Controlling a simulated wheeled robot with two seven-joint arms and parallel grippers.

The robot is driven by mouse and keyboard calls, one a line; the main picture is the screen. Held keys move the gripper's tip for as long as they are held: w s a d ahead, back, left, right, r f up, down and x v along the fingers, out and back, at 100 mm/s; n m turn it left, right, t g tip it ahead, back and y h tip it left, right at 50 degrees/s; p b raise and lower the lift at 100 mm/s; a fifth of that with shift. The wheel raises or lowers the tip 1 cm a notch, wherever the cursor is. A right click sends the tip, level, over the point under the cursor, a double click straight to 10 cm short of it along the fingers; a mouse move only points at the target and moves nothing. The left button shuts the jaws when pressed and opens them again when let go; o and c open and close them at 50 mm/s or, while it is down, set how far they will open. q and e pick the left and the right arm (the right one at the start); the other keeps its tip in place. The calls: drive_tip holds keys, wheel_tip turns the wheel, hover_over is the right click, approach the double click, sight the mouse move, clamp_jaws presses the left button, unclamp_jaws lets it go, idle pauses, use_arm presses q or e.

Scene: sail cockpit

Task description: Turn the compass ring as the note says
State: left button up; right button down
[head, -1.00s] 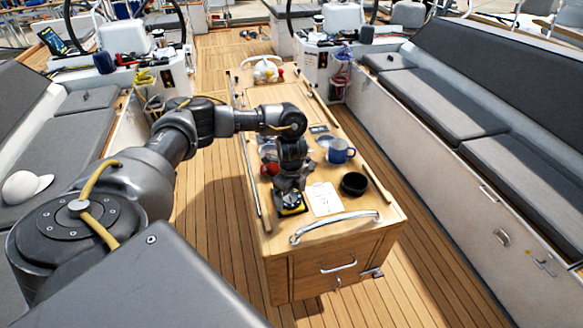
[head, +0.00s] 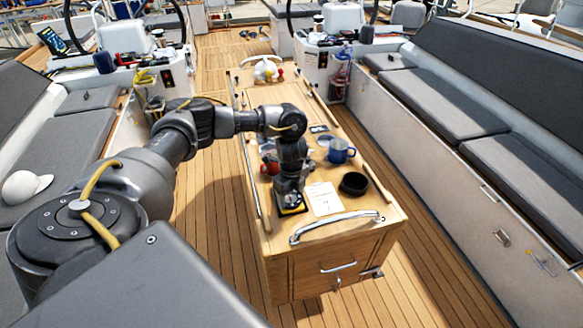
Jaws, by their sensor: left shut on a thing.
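The compass (head: 291,210) is a small black and yellow block near the front left of the wooden cockpit table (head: 280,245). My left gripper (head: 289,198) points straight down on it and is shut on the compass ring, which is mostly hidden under the gripper. The white note (head: 324,199) lies flat just right of the compass. Its writing is too small to read. My right gripper is not in view.
A black bowl (head: 354,184) and a blue mug (head: 340,151) stand right of the note. A red thing (head: 270,166) sits behind my gripper. A steel rail (head: 335,226) runs along the table's front edge. Grey benches (head: 520,165) flank the table.

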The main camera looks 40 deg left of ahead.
sight(289, 199)
use_arm(q)
drive_tip(key=m+b, duration=0.1)
drive_tip(key=m, duration=0.2)
drive_tip(key=shift+m, duration=0.4)
drive_tip(key=m, duration=0.4)
drive_tip(key=shift+s+a+m+b, duration=0.1)
drive_tip(key=shift+m+b, duration=0.2)
drive_tip(key=m, duration=0.5)
drive_tip(key=shift+b, duration=0.35)
drive_tip(key=shift+s+a+m+b, duration=0.1)
drive_tip(key=shift+m+b, duration=0.2)
drive_tip(key=shift+m, duration=1.6)
drive_tip(key=o, duration=1)
drive_tip(key=shift+r, duration=0.1)
wheel_tip(289, 199, up, 11)
drive_tip(key=shift+f, duration=0.15)
